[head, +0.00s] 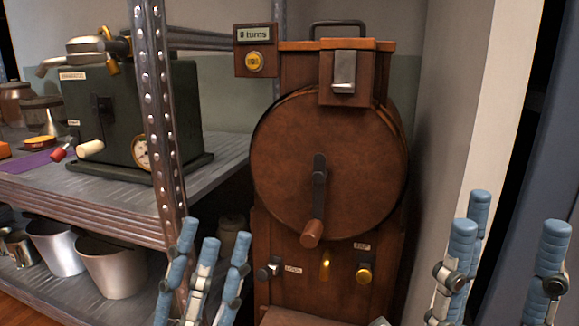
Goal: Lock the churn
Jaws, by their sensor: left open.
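The churn (290,140) is a brown round drum on a wooden stand, in the middle of the head view. Its dark crank (319,175) points down, ending in a wooden grip (312,233). A metal latch (344,72) is at the top front. Below the drum are a dark knob (268,273) at left, a small brass piece (325,266) and a brass knob (364,274) at right, with small unreadable labels. My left gripper (210,245) is open and empty, left of the churn's base. My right gripper (510,228) is open and empty, right of the churn.
A counter box (255,50) reading "0 turns" with a yellow button is at the churn's upper left. A metal shelf (110,205) at left holds a dark green machine (105,125) and metal buckets (110,265). Its post (160,120) and the right wall (455,130) flank the churn.

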